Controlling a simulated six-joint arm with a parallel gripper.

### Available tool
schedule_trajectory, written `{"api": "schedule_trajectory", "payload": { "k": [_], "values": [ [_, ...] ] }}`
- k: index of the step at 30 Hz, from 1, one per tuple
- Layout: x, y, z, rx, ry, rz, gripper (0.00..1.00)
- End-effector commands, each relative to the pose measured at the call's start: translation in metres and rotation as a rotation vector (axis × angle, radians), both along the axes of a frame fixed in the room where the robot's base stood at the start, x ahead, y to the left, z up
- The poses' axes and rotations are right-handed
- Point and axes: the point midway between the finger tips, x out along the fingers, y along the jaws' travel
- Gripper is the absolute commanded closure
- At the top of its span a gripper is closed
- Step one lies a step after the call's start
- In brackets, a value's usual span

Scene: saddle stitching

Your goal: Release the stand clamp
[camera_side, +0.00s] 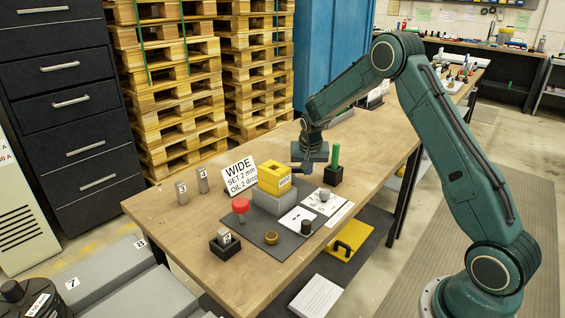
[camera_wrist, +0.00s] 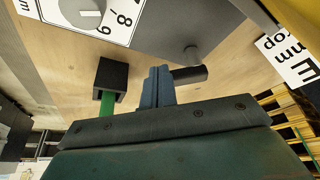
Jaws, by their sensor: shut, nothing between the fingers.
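The stand is a grey block (camera_side: 275,203) on the table with a yellow block (camera_side: 274,178) on top; the yellow also shows at the top right of the wrist view (camera_wrist: 262,14). A dark cylindrical handle (camera_wrist: 190,74) beside a grey round post (camera_wrist: 194,54) is in the wrist view, probably the clamp lever. My gripper (camera_side: 306,170) is behind and right of the yellow block in the side view. Its blue-grey fingers (camera_wrist: 157,82) are together and empty, close beside the handle's left end. I cannot tell whether they touch it.
A black block with a green post (camera_side: 335,156) stands close right of my gripper. A WIDE sign (camera_side: 239,177) stands left of the stand. A red knob (camera_side: 240,205), brass cup (camera_side: 271,238), black knob (camera_side: 306,228) and dial card (camera_side: 325,206) are in front.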

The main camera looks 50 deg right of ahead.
Motion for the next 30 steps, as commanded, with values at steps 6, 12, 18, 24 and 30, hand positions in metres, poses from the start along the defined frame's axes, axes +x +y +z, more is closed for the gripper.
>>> {"api": "schedule_trajectory", "payload": {
  "k": [6,12,18,24,30],
  "values": [
    [0.0015,-0.0018,-0.0049,0.000,-0.002,-0.001,1.00],
    [0.0014,-0.0019,-0.0049,-0.001,-0.001,-0.001,1.00],
    [0.0014,-0.0026,-0.0047,0.000,-0.001,0.007,1.00],
    [0.0014,-0.0053,-0.0047,-0.002,-0.001,0.043,1.00],
    [0.0018,-0.0063,-0.0047,-0.001,-0.002,0.065,1.00]
  ]
}}
